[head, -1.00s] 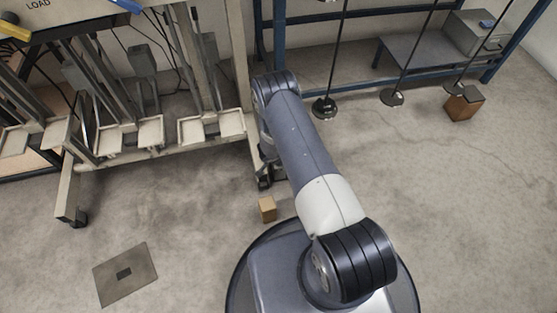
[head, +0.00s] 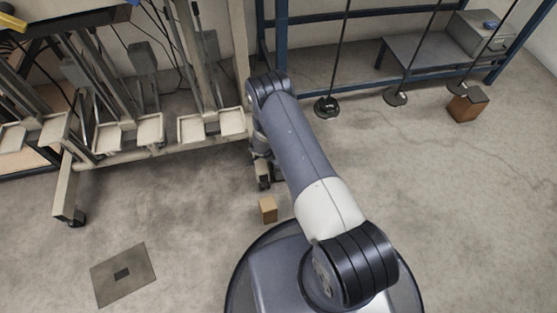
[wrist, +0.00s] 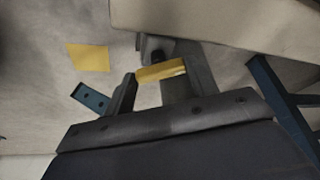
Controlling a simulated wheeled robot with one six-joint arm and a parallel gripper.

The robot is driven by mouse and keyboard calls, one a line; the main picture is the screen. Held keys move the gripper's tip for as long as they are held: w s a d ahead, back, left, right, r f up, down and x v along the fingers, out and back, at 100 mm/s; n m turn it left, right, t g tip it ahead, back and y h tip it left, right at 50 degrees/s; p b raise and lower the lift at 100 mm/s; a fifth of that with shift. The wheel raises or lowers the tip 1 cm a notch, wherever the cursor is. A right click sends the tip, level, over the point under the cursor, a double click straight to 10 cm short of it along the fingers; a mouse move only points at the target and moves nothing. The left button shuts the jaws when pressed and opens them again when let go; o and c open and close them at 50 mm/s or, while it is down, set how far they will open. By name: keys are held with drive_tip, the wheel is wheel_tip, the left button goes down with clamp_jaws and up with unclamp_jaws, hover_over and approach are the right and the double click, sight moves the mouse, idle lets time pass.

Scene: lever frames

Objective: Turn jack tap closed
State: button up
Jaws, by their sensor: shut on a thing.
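My gripper (wrist: 150,82) shows in the wrist view with its dark fingers at the two ends of a short yellow bar (wrist: 161,71), which looks like the tap's lever. The jaws are shut on this yellow lever. A dark round fitting (wrist: 156,48) sits just behind it; the rest of the tap is hidden by the fingers.
A grey stand (head: 90,160) with footplates and casters is at left. A small tan block (head: 267,210) lies near my base. Weights hang by a blue frame (head: 300,95) at the back; a brown box (head: 466,106) is at right. Floor between is clear. A yellow square (wrist: 88,57) shows in the wrist view.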

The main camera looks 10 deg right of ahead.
drive_tip(key=o, duration=0.7)
drive_tip(key=p+v, duration=0.4)
drive_tip(key=v, duration=0.6)
drive_tip(key=shift+r, duration=0.4)
drive_tip(key=shift+a, duration=0.1)
drive_tip(key=shift+c, duration=0.5)
